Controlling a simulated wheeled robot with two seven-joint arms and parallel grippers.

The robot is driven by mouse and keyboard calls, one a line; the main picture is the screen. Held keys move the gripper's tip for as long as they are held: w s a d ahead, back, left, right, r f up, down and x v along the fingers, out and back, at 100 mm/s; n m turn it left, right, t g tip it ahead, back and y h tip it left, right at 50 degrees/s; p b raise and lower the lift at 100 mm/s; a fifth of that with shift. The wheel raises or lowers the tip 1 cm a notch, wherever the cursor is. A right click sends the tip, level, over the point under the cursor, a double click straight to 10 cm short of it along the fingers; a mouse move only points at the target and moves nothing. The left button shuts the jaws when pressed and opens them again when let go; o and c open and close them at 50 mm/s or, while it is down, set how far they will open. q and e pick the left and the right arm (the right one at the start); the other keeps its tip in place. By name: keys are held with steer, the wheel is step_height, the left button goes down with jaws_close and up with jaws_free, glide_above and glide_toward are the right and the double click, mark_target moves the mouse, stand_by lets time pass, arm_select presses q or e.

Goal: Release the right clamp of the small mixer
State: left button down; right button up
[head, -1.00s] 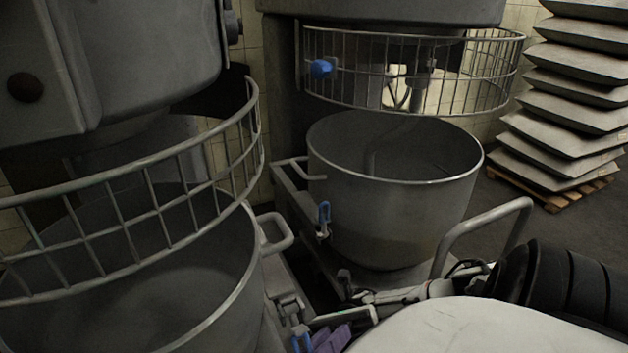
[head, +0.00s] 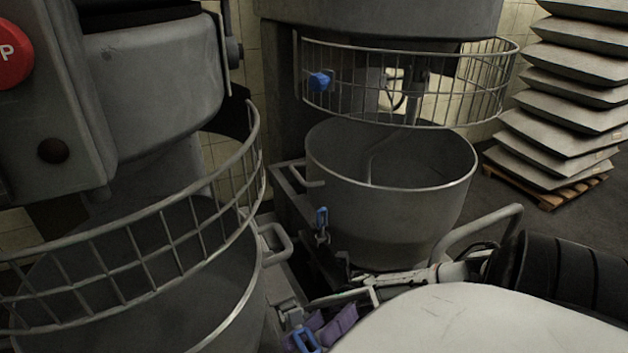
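Two mixers with steel bowls are in the head view, and I cannot tell which the task calls small. The near bowl (head: 228,300) is at the lower left. A blue clamp handle (head: 307,341) sits by its right side at the bottom edge, partly cut off. The far bowl (head: 395,215) has a blue clamp handle (head: 321,219) at its front left. My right gripper (head: 327,327), with purple finger pads, is low beside the near clamp handle. Whether it touches the handle or is open is unclear. My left gripper is out of view.
Wire guards ring both bowls, the near one (head: 135,257) and the far one (head: 420,85). A bar handle (head: 278,243) stands out between the bowls. Stacked trays (head: 565,100) on a wooden pallet (head: 560,190) stand at the right. My pale body fills the lower right.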

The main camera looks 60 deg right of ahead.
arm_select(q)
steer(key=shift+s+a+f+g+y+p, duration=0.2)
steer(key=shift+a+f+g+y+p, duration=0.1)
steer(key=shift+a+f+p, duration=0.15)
arm_select(e)
steer(key=shift+d+r+g, duration=0.15)
steer(key=shift+r+g, duration=0.15)
steer(key=shift+r, duration=1.3)
